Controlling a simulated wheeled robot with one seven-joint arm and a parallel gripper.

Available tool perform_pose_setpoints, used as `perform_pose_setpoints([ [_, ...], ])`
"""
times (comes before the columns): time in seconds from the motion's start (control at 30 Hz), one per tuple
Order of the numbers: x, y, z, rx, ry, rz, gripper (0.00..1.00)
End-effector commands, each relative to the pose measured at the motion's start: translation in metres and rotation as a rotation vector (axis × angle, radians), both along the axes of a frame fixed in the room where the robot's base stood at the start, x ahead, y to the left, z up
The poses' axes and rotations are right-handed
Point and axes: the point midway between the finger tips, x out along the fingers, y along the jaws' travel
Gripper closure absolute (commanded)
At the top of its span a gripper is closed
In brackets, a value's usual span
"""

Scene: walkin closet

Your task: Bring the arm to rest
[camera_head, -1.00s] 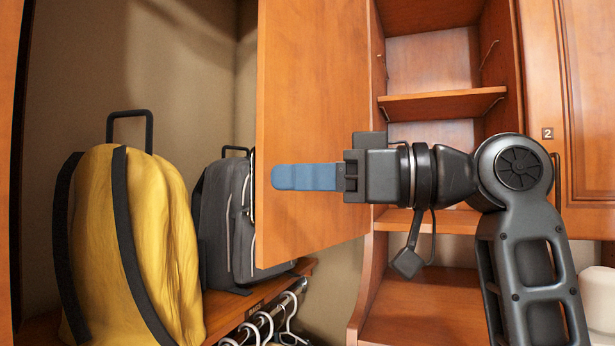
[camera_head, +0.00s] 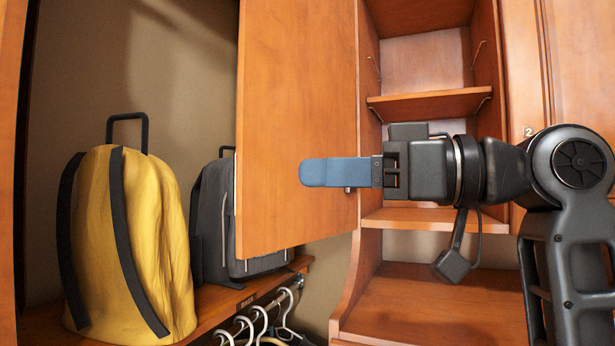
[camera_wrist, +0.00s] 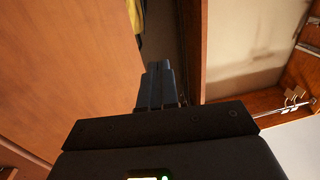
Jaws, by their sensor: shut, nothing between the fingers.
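My gripper (camera_head: 305,172) is in the middle of the head view, its blue fingers pointing left. The fingers are together and hold nothing. They appear in front of an open wooden cabinet door (camera_head: 290,90); I cannot tell how much gap lies between them. In the wrist view my gripper (camera_wrist: 159,66) also shows shut, with the wooden door (camera_wrist: 65,60) filling the left side. My arm is bent, its elbow at the right edge of the head view.
A yellow backpack (camera_head: 150,240) and a grey backpack (camera_head: 215,220) stand on a shelf at the left. White hangers (camera_head: 262,325) hang from a rail below it. Open wooden shelves (camera_head: 425,103) are behind my arm. A closed cabinet door (camera_head: 580,80) is at the right.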

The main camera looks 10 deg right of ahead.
Motion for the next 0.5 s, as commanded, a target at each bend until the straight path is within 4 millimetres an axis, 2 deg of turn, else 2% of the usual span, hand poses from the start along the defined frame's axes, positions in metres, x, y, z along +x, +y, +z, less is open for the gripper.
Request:
perform_pose_setpoints([
  [0.3, -0.035, -0.032, -0.001, -0.001, 0.000, 0.000, 1.00],
  [0.5, -0.044, -0.040, 0.000, -0.001, 0.000, 0.000, 1.00],
])
